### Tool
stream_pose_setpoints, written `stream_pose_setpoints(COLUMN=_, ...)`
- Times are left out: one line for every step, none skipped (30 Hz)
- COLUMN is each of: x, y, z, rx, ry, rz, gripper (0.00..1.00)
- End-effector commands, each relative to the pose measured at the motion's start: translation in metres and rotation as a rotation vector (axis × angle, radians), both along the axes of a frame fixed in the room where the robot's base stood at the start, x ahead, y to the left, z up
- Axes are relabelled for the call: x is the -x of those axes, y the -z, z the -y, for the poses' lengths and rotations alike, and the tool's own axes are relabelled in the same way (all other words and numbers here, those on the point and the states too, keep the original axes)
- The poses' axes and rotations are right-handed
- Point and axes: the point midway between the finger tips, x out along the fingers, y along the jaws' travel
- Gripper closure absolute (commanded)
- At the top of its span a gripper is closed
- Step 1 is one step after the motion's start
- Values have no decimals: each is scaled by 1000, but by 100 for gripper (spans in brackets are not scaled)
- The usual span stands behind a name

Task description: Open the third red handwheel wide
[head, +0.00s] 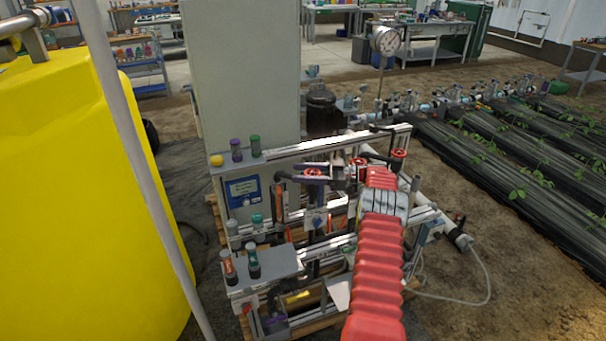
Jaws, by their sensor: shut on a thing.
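Red handwheels stand in a row on the pipework of the skid. One (313,172) is at the left, one (358,161) is in the middle, and one (398,153) is at the right, just past the red sleeve of my arm. My gripper (352,172) is small in view beyond the end of my arm, at the middle visible handwheel. It is shut on a red handwheel there. The fingertips and the exact hold are too small to make out. My arm hides part of the row, so another wheel could be behind it.
A large yellow tank (70,190) and a pale upright pole (140,165) stand at the left. A tall grey cabinet (240,75) rises behind the skid's rail (330,143).

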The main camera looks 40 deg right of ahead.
Motion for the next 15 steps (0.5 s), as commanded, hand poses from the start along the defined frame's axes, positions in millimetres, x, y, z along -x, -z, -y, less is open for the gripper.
stream_pose_setpoints(x=0, y=-1, z=-1, rx=-2, ry=-4, rz=1, gripper=75)
stream_pose_setpoints(x=0, y=-1, z=-1, rx=-2, ry=-4, rz=1, gripper=51)
stream_pose_setpoints(x=0, y=-1, z=-1, rx=-2, ry=-4, rz=1, gripper=49)
stream_pose_setpoints(x=0, y=-1, z=-1, rx=-2, ry=-4, rz=1, gripper=46)
stream_pose_setpoints(x=0, y=-1, z=-1, rx=-1, ry=-4, rz=1, gripper=44)
stream_pose_setpoints(x=0, y=-1, z=-1, rx=-1, ry=-3, rz=1, gripper=42)
stream_pose_setpoints(x=0, y=-1, z=-1, rx=-1, ry=-3, rz=1, gripper=40)
stream_pose_setpoints(x=0, y=0, z=-1, rx=-1, ry=-3, rz=1, gripper=37)
stream_pose_setpoints(x=0, y=0, z=-1, rx=-1, ry=-2, rz=1, gripper=35)
stream_pose_setpoints(x=0, y=0, z=-1, rx=-1, ry=-2, rz=1, gripper=34)
stream_pose_setpoints(x=0, y=0, z=-1, rx=-1, ry=-2, rz=1, gripper=34)
stream_pose_setpoints(x=0, y=0, z=-1, rx=-1, ry=-2, rz=1, gripper=34)
stream_pose_setpoints(x=0, y=0, z=-1, rx=-1, ry=-2, rz=1, gripper=34)
stream_pose_setpoints(x=0, y=0, z=-1, rx=-1, ry=-2, rz=1, gripper=34)
stream_pose_setpoints(x=0, y=0, z=-1, rx=-1, ry=-1, rz=1, gripper=34)
